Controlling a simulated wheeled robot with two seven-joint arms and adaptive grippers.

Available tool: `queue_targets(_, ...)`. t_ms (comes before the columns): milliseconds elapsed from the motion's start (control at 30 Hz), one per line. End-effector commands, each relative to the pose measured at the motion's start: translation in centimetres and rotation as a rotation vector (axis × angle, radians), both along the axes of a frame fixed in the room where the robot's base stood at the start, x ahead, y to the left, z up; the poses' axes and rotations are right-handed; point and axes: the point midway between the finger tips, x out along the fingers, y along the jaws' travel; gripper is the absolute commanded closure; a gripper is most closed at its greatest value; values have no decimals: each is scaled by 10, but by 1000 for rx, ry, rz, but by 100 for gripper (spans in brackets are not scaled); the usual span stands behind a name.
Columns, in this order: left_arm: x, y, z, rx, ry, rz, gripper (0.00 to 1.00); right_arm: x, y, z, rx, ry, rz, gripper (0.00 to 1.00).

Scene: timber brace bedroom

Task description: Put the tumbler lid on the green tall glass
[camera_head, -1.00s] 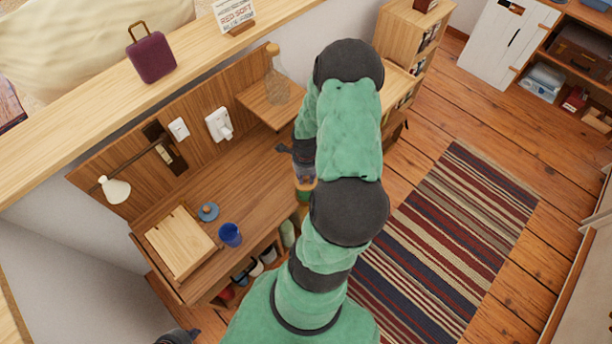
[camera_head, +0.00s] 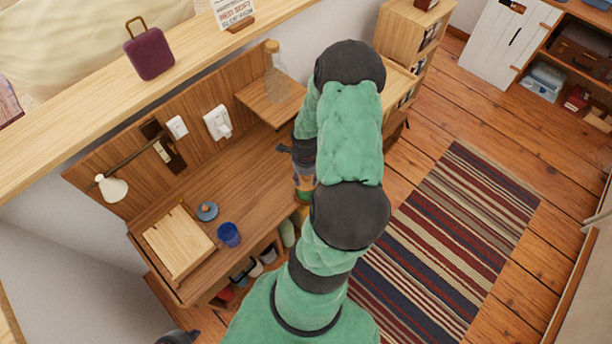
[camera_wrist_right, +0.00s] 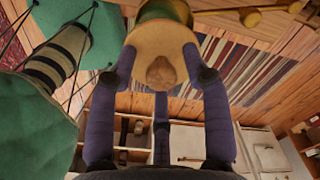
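A tan round lid with a brown knob (camera_wrist_right: 160,72) is between the fingers of my right gripper (camera_wrist_right: 160,60), which touch its rim in the wrist view. The green tall glass (camera_wrist_right: 165,10) shows directly beyond the lid; whether they touch is hidden. In the head view the green glass (camera_head: 304,198) is at the desk's right end, mostly behind my right arm, with the tan lid just above it. A blue lid (camera_head: 207,211) lies on the desk. My left gripper (camera_head: 178,337) barely shows at the bottom edge; its fingers cannot be made out.
A blue cup (camera_head: 229,235) and a wooden box (camera_head: 178,243) stand on the desk (camera_head: 240,180). A glass bottle (camera_head: 276,75) stands on a small raised shelf (camera_head: 270,100). A striped rug (camera_head: 450,235) covers the floor at right.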

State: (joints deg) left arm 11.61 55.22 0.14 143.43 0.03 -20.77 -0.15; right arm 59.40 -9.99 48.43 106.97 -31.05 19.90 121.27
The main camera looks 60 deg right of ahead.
Motion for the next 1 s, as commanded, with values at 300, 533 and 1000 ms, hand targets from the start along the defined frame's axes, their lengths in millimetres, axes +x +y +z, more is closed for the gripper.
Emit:
queue_targets(300, 0, 0, 14, 0, 0, 0, 100, 0, 0, 10, 1, 0, 0, 51)
queue_targets(533, 0, 0, 28, 0, 0, 0, 100, 1, -2, 50, -5, -3, 0, 51)
queue_targets(1000, 0, 0, 44, 0, 0, 0, 100, 1, 0, 125, -2, -1, 0, 51)
